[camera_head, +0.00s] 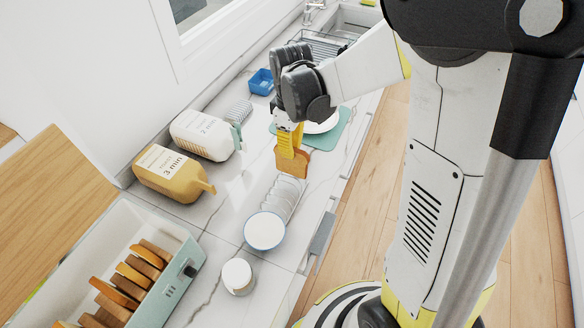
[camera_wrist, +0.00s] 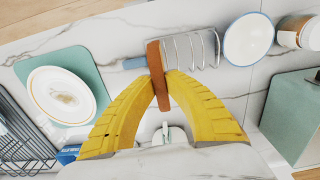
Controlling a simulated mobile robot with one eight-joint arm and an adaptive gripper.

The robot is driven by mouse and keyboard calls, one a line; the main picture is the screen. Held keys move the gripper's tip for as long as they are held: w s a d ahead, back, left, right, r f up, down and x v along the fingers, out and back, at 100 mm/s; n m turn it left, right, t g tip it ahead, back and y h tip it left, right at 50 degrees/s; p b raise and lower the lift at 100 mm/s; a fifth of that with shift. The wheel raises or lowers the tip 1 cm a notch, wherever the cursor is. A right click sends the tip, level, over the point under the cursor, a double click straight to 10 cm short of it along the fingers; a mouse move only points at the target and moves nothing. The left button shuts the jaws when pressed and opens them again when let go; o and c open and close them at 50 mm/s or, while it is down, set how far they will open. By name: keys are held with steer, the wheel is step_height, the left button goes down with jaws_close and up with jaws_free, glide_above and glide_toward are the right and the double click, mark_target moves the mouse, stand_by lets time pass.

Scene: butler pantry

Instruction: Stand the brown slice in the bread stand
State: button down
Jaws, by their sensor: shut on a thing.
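The brown slice (camera_head: 294,162) hangs upright in my gripper (camera_head: 289,140). In the wrist view, the yellow fingers of my gripper (camera_wrist: 160,88) are shut on the slice (camera_wrist: 157,65), which shows nearly edge-on. The bread stand (camera_head: 284,196) is a pale wire rack with several loops on the counter. In the head view, the slice is just beyond the stand's far end. In the wrist view, the stand (camera_wrist: 196,47) lies just right of the slice, with part of its near end hidden. I cannot tell whether slice and stand touch.
A white bowl (camera_head: 265,231) and a small jar (camera_head: 237,276) stand near the bread stand. A teal mat (camera_wrist: 85,62) with a white plate (camera_wrist: 40,92) lies on its other side. Two labelled bottles (camera_head: 170,174) (camera_head: 202,135) and a slice-filled box (camera_head: 170,285) are at left.

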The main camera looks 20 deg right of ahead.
steer(key=shift+r+p, duration=2.2)
steer(key=shift+r, duration=1.25)
steer(key=shift+f, duration=0.1)
